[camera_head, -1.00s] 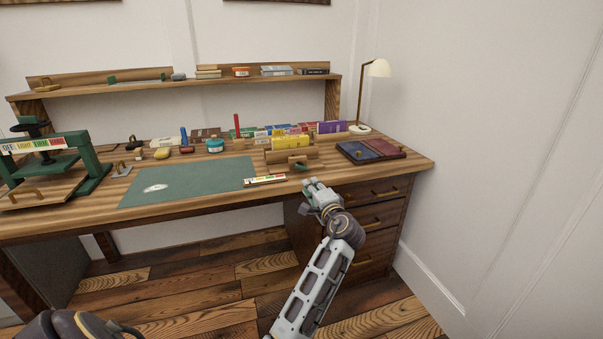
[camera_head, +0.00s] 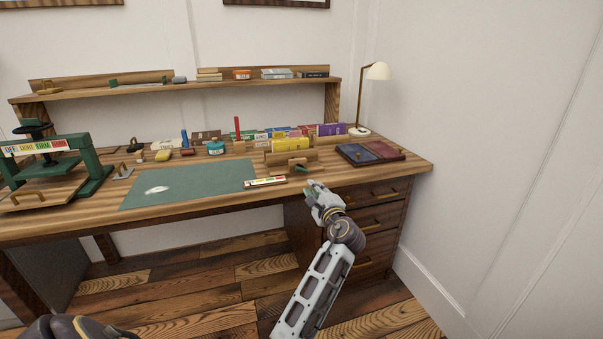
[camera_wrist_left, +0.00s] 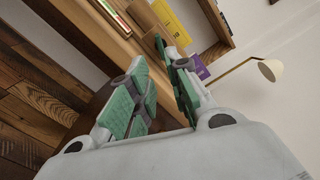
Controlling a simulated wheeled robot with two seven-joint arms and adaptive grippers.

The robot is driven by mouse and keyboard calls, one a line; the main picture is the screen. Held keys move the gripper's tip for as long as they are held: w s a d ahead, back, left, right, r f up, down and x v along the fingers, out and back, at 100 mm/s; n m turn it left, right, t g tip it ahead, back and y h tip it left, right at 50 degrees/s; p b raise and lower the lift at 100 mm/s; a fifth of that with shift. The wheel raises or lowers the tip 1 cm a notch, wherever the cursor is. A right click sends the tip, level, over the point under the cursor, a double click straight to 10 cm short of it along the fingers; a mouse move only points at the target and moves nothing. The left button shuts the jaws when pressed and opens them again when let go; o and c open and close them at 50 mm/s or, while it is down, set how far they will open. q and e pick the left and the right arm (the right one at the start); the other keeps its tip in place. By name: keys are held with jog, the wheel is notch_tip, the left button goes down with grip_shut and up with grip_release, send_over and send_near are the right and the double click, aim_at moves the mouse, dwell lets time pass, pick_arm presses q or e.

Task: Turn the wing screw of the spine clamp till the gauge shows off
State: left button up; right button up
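The spine clamp (camera_head: 312,156) is a wooden holder near the front right of the desk, with a yellow book (camera_head: 291,145) in it. A small green part, apparently its wing screw (camera_head: 299,168), is at its front. The gauge (camera_head: 265,182) is a strip with coloured fields lying left of the screw; its reading is too small to tell. My left gripper (camera_head: 315,188) is open and empty at the desk's front edge, just in front of the screw and apart from it. In the left wrist view its fingers (camera_wrist_left: 156,62) point towards the clamp. My right gripper is not in view.
A green mat (camera_head: 195,183) lies left of the gauge. A green press (camera_head: 92,165) with a coloured scale stands at far left. Red and blue books (camera_head: 372,153) lie right of the clamp, with a lamp (camera_head: 377,72) behind. Drawers (camera_head: 375,218) sit below my gripper.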

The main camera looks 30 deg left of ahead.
aim_at(301, 171)
pick_arm(q)
jog(key=shift+w+a, duration=0.1)
jog(key=shift+a, duration=0.05)
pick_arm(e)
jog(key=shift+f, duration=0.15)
pick_arm(q)
jog(key=b+x, duration=0.3)
jog(key=x, duration=0.8)
jog(key=shift+b, duration=0.3)
jog(key=shift+w+a, duration=0.45)
jog(key=shift+a, duration=0.15)
jog(key=shift+w+a+b, duration=0.3)
jog(key=shift+a, duration=0.05)
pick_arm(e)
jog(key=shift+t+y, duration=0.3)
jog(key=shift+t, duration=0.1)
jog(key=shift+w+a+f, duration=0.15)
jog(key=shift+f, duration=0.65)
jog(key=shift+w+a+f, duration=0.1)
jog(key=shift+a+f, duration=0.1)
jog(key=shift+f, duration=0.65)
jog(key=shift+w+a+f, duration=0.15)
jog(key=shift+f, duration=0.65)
pick_arm(q)
grip_shut()
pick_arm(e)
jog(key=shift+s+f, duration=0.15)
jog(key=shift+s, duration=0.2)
